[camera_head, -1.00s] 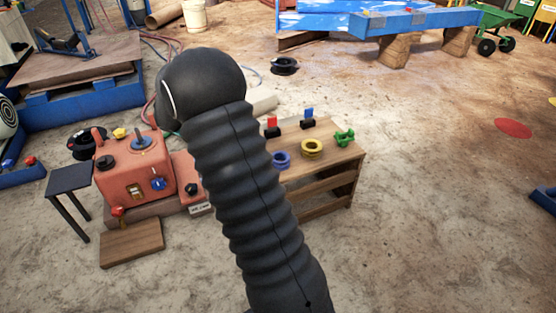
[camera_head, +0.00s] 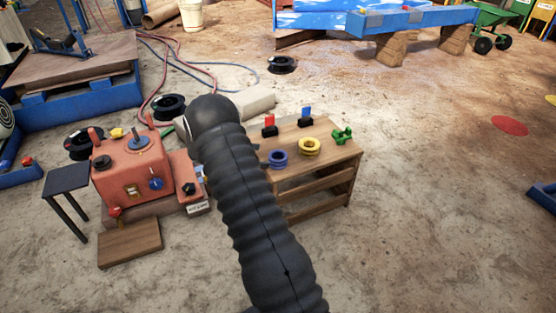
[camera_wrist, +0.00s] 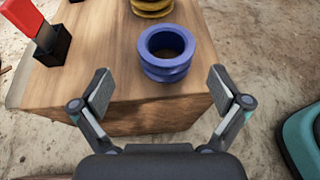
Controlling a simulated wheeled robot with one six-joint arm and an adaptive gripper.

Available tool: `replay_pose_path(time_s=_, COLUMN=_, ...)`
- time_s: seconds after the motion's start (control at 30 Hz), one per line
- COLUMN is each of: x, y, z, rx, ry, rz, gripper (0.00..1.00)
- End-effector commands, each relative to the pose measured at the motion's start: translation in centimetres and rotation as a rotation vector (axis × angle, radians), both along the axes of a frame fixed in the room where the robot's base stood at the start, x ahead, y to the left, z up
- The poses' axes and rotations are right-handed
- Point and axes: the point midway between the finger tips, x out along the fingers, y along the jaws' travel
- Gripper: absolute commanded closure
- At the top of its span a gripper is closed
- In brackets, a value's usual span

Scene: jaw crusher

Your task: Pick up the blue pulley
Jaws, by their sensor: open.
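The blue pulley (camera_head: 278,158) lies flat near the left end of the wooden table's top (camera_head: 318,140), its round hole facing up. In the wrist view the blue pulley (camera_wrist: 167,50) is ahead of my gripper (camera_wrist: 165,93), roughly centred between the fingers and beyond their tips. My gripper is open and empty, with both pads spread apart near the table's edge. In the head view my dark ribbed arm hides the gripper and part of the table.
A yellow pulley (camera_head: 309,147) sits close beside the blue one. Red (camera_head: 269,128) and blue (camera_head: 306,115) pieces stand in black holders, and a green part (camera_head: 342,135) lies at the right. The orange machine (camera_head: 133,171) stands left of the table.

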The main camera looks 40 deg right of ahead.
Motion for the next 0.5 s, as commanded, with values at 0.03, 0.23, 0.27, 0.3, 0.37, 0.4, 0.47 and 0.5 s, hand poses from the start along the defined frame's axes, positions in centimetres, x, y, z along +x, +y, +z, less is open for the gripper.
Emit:
replay_pose_path(time_s=0.03, x=-0.2, y=-0.6, z=-0.3, rx=0.000, ry=0.001, rz=-0.002, gripper=0.01)
replay_pose_path(time_s=0.23, x=-0.5, y=-1.5, z=-0.7, rx=0.000, ry=0.000, rz=-0.001, gripper=0.01)
replay_pose_path(time_s=0.27, x=-0.6, y=-1.6, z=-0.7, rx=0.000, ry=0.000, rz=-0.001, gripper=0.01)
replay_pose_path(time_s=0.3, x=-0.7, y=-1.7, z=-0.8, rx=0.000, ry=0.000, rz=-0.001, gripper=0.01)
replay_pose_path(time_s=0.37, x=-0.9, y=-2.1, z=-1.0, rx=0.000, ry=0.001, rz=-0.001, gripper=0.01)
replay_pose_path(time_s=0.4, x=-1.2, y=-2.4, z=-1.2, rx=0.001, ry=0.001, rz=-0.001, gripper=0.01)
replay_pose_path(time_s=0.47, x=-1.6, y=-3.0, z=-1.6, rx=0.001, ry=0.002, rz=-0.003, gripper=0.01)
replay_pose_path(time_s=0.5, x=-1.9, y=-3.5, z=-1.8, rx=0.001, ry=0.002, rz=-0.003, gripper=0.01)
